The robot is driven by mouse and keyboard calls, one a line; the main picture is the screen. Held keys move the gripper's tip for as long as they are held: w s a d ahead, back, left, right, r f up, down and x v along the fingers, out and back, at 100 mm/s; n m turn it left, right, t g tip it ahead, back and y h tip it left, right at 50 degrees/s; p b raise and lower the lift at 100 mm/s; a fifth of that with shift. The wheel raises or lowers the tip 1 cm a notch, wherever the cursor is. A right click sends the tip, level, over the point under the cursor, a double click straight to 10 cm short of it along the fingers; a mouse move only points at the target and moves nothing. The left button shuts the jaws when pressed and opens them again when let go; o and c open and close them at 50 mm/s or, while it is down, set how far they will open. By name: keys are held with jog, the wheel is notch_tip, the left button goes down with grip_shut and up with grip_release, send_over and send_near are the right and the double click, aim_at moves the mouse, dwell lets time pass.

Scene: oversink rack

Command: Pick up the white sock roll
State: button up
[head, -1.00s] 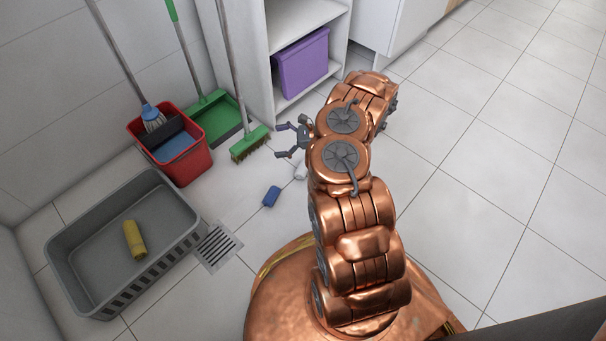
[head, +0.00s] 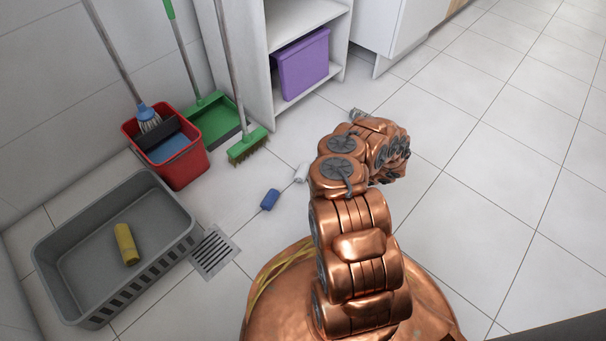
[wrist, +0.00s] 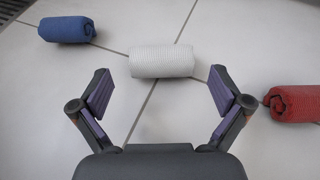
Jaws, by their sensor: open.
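The white sock roll (wrist: 162,61) lies on the tiled floor, centred just beyond my fingertips in the wrist view. In the head view, the white roll (head: 301,173) shows at the left edge of my arm. My gripper (wrist: 160,86) is open and empty, with one purple-padded finger on each side below the roll. It looks apart from the roll; the exact height above the floor is hard to tell. In the head view my arm mostly hides the gripper.
A blue roll (wrist: 67,28) lies left of the white one and a red roll (wrist: 294,103) lies right. A grey basket (head: 165,262) holds a yellow roll (head: 126,244). A red bucket (head: 184,170), brush (head: 247,146) and shelf stand behind. The floor at right is clear.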

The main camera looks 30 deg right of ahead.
aim_at(305, 169)
jog(key=b+x, duration=0.2)
jog(key=x, duration=0.3)
jog(key=shift+r+b, duration=0.15)
jog(key=shift+b, duration=0.25)
jog(key=c, duration=0.8)
jog(key=shift+r, duration=0.15)
